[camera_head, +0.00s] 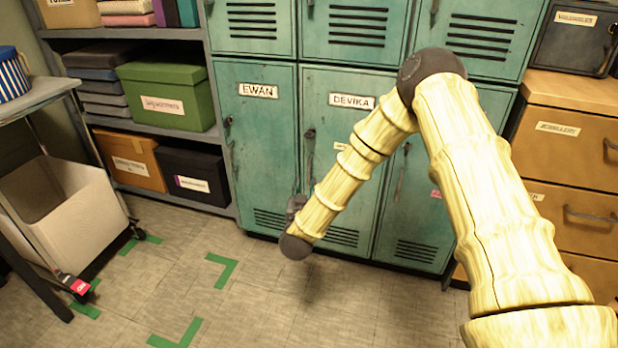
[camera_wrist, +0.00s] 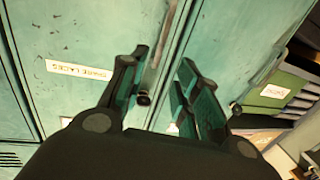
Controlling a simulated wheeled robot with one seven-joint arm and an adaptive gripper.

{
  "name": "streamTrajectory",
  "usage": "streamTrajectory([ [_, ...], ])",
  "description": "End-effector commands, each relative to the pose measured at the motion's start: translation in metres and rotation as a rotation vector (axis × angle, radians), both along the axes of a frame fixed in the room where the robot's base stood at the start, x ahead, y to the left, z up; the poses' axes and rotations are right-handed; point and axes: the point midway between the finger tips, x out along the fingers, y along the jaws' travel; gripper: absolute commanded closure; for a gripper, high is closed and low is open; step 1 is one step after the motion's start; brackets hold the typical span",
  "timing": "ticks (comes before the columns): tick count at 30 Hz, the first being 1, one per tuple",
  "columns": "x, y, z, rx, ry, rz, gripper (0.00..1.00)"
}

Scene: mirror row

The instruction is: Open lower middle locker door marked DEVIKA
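The lower middle locker door (camera_head: 345,185) is teal, carries a DEVIKA label (camera_head: 352,102) and looks shut. Its long thin handle (camera_head: 309,160) runs down the left edge. My gripper (camera_head: 296,205) is in front of the lower left part of this door, small and partly hidden by my arm in the head view. In the wrist view my gripper (camera_wrist: 163,62) is open, its two dark fingers pointing at the door front. The handle (camera_wrist: 156,60) shows between the fingers, closer to the left one. I cannot tell whether they touch.
The EWAN door (camera_head: 258,150) is on the left, another lower door (camera_head: 408,205) on the right. Shelves hold a green box (camera_head: 165,97). Orange drawers (camera_head: 572,140) stand right. A cart with a white bin (camera_head: 60,215) is at left. The floor before the lockers is clear.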

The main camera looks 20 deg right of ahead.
Motion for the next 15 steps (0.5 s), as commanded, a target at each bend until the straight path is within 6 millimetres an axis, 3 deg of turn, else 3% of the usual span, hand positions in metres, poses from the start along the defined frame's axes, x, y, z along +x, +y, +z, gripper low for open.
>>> streamTrajectory([
  [8,0.021,-0.009,0.002,-0.003,-0.014,-0.011,0.68],
  [15,0.056,-0.025,0.001,-0.003,-0.014,-0.012,0.68],
])
